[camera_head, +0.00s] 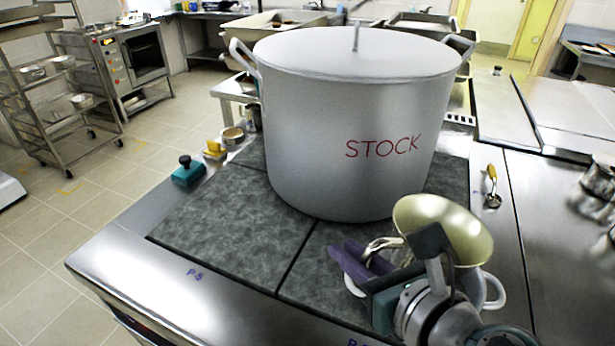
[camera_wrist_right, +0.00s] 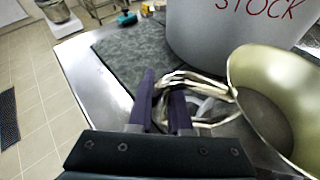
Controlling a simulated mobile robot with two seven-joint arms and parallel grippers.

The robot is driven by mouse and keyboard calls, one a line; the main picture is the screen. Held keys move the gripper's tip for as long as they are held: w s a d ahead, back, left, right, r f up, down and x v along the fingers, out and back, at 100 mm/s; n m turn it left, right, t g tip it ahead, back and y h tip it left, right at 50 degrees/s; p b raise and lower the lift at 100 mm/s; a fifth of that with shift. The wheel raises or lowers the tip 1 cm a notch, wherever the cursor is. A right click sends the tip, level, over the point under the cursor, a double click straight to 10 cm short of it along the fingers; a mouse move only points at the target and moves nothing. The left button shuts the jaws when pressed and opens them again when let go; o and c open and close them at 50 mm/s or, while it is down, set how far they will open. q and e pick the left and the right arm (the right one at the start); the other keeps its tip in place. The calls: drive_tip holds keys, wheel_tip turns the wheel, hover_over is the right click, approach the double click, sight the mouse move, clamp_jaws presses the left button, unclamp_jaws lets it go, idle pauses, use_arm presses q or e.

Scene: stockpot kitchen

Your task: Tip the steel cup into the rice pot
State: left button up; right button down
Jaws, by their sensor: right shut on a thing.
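The steel cup (camera_head: 449,222) is in front of the stockpot, with a pale gold sheen. It looks tilted; its contents do not show clearly. In the right wrist view the cup (camera_wrist_right: 245,75) fills the right side. My right gripper (camera_head: 362,262) has purple fingers shut on the cup's looped wire handle (camera_wrist_right: 195,82). A white pot, which I take as the rice pot, stands below the cup and gripper; only its white handles (camera_head: 496,291) and a little more show. The rest of it is hidden. My left gripper is out of view.
A large lidded stockpot (camera_head: 345,130) marked STOCK stands right behind the cup. A teal-based, dark-knobbed object (camera_head: 187,173) sits at the stove's left edge. A yellow-handled utensil (camera_head: 492,185) lies at right. The left front stove plate (camera_head: 235,225) is clear.

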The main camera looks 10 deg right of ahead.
wheel_tip(320, 180, up, 10)
drive_tip(key=d+m+y+p, duration=0.3)
drive_tip(key=m+y, duration=0.1)
drive_tip(key=m, duration=0.1)
drive_tip(key=w+d+r+m+t+y+b, duration=0.1)
drive_tip(key=w+d+m+t+b, duration=0.1)
drive_tip(key=d+m+b, duration=0.4)
drive_tip(key=w+d+r+m+t+y+b, duration=0.2)
drive_tip(key=d+m+b, duration=0.5)
drive_tip(key=d+b, duration=0.4)
drive_tip(key=d, duration=0.3)
drive_tip(key=shift+w, duration=0.15)
idle(0.6)
drive_tip(key=shift+d, duration=0.1)
